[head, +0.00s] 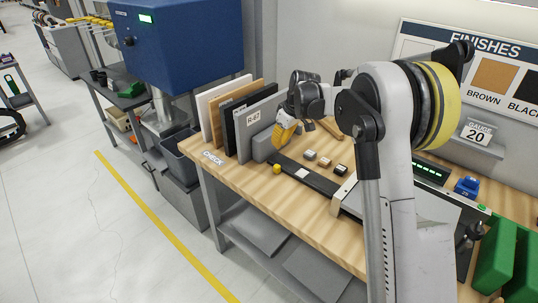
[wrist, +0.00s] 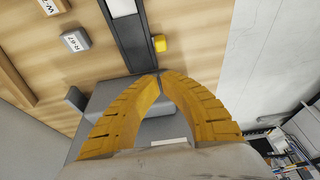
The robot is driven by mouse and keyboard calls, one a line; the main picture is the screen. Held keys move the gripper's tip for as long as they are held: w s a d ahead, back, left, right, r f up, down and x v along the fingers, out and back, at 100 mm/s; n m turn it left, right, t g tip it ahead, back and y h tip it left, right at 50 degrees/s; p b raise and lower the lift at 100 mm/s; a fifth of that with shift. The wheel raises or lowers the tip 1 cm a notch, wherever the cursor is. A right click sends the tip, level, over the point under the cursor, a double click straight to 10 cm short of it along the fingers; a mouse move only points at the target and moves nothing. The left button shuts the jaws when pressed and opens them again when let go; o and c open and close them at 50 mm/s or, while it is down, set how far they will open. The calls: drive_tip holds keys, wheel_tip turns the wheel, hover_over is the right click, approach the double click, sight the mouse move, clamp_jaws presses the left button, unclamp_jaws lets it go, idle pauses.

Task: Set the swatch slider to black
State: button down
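The swatch slider seems to be the dark track (head: 322,184) along the bench; it also shows in the wrist view (wrist: 131,42). A white piece (head: 302,173) lies on the track and is partly in the wrist view (wrist: 122,6). A small yellow knob (head: 277,168) sits at the track's near edge, close to its left end; the wrist view shows it just past my fingertips (wrist: 160,43).
Several small sample blocks, including a dark one (head: 341,169), stand behind the track. Upright panels (head: 229,125) stand at the left bench end. A finishes board (head: 480,70) shows brown and black patches. A blue machine (head: 185,45) stands left.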

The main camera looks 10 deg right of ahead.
idle(0.3)
drive_tip(key=b+x, duration=0.3)
drive_tip(key=x, duration=0.7)
drive_tip(key=s+d, duration=0.2)
drive_tip(key=s, duration=0.1)
drive_tip(key=s+d, duration=0.5)
drive_tip(key=s, duration=0.2)
drive_tip(key=shift+s+d, duration=0.1)
drive_tip(key=shift+d, duration=0.1)
drive_tip(key=shift+r, duration=0.15)
